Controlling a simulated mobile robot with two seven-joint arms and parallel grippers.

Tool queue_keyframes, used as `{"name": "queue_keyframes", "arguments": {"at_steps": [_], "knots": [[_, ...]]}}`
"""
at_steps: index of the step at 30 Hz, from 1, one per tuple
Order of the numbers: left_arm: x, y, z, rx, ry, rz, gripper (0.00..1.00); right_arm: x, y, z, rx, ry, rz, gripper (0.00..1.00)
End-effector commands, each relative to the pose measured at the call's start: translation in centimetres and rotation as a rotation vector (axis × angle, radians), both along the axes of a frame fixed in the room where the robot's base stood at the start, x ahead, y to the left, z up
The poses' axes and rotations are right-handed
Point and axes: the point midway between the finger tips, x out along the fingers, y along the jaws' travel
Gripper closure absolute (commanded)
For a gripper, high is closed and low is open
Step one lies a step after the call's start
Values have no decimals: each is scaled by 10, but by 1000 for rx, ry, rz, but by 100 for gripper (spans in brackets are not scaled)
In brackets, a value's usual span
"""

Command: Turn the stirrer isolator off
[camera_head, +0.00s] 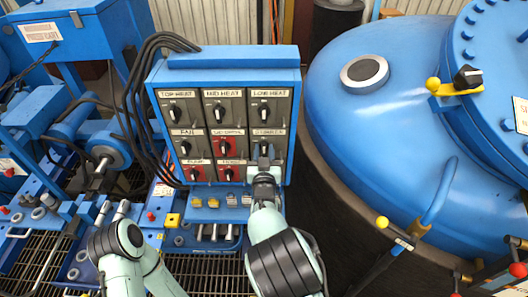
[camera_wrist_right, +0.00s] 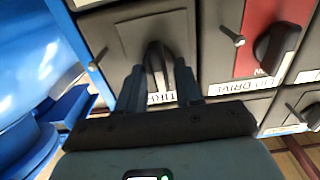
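A grey isolator plate with a black knob (camera_head: 264,147) sits at the right end of the middle row on the blue switch panel (camera_head: 225,58). Its label is too small to read surely in the head view. My right gripper (camera_head: 264,165) is at this knob from below. In the right wrist view the knob (camera_wrist_right: 157,65) stands upright between the two fingertips (camera_wrist_right: 158,88). The fingers are apart, one on each side of it; I cannot tell whether they touch it. My left arm shows low in the head view, its gripper out of view.
A red isolator plate (camera_head: 229,148) is directly left of that knob. Other isolators fill the panel. Black cables (camera_head: 133,75) run down its left side. A large blue domed vessel (camera_head: 400,120) stands at the right. Blue machinery (camera_head: 75,35) crowds the left.

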Motion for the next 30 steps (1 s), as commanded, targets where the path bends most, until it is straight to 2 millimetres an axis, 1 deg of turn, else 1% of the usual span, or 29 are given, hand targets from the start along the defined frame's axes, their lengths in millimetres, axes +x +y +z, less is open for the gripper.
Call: {"name": "queue_keyframes", "arguments": {"at_steps": [1,2,3,11,17,23,30], "knots": [[0,0,0,0,0,0,100,0,0,0,0,0,0,84],[0,0,0,0,0,0,100,0,0,0,0,0,0,93],[0,0,0,0,0,0,100,0,0,0,0,0,0,100],[-1,0,-1,0,1,0,100,0,0,0,-9,0,0,100],[-5,0,-7,0,6,0,100,-1,1,-1,-71,0,0,100],[-10,0,-15,1,11,0,100,-1,1,-1,-208,-2,0,100],[-13,0,-20,0,15,0,100,-1,3,-1,-433,-1,0,100]]}}
